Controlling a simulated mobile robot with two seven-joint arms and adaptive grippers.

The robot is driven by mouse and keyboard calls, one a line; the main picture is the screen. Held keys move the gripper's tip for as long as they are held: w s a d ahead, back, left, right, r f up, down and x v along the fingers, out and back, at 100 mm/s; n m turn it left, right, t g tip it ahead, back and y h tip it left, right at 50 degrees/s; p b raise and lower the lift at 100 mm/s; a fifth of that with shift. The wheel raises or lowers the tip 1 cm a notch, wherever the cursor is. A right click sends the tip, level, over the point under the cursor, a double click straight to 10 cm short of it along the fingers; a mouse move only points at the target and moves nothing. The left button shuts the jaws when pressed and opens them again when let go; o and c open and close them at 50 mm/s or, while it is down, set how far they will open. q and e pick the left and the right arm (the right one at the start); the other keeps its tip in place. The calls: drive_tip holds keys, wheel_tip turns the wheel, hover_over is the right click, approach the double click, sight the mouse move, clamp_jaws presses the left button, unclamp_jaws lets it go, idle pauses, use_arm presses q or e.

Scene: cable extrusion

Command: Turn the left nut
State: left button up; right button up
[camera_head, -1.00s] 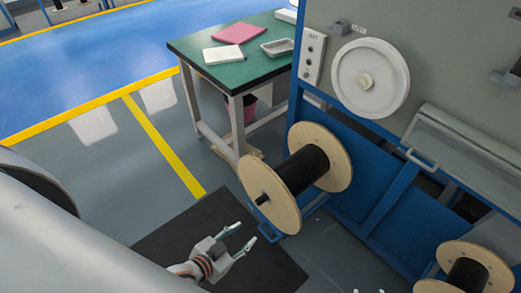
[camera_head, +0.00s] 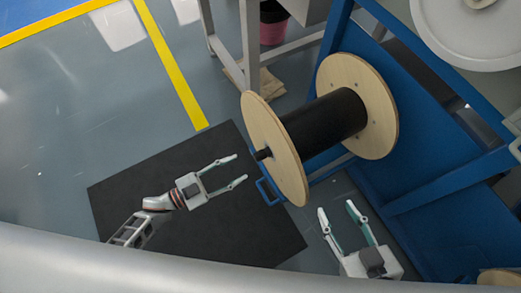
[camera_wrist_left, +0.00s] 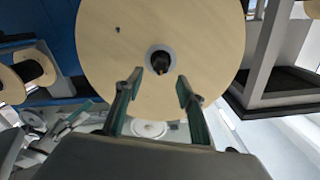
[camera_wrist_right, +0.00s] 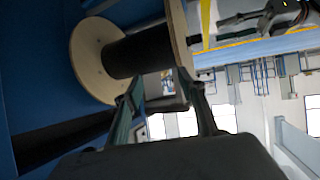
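A spool with two pale wooden discs and a black wound core (camera_head: 325,122) is mounted at the blue frame. A dark axle end (camera_head: 263,154) sticks out from its left disc. In the left wrist view, this axle end (camera_wrist_left: 160,62) shows at the disc's centre with a grey ring around it; I cannot clearly make out a separate nut. My left gripper (camera_head: 241,168) is open and empty, pointing at the axle end with a gap between them. My right gripper (camera_head: 336,208) is open and empty, below and in front of the spool; its fingers also show in the right wrist view (camera_wrist_right: 160,76).
The blue machine frame (camera_head: 440,195) stands behind and right of the spool. A grey table leg (camera_head: 250,45) stands at the back. A black mat (camera_head: 215,225) lies on the floor under my left gripper. Open floor lies to the left.

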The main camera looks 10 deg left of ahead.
sight(255, 158)
use_arm(q)
drive_tip(key=x, duration=0.7)
drive_tip(key=shift+w+d+r+b, duration=0.15)
drive_tip(key=shift+w+b, duration=0.1)
drive_tip(key=shift+b, duration=0.1)
clamp_jaws()
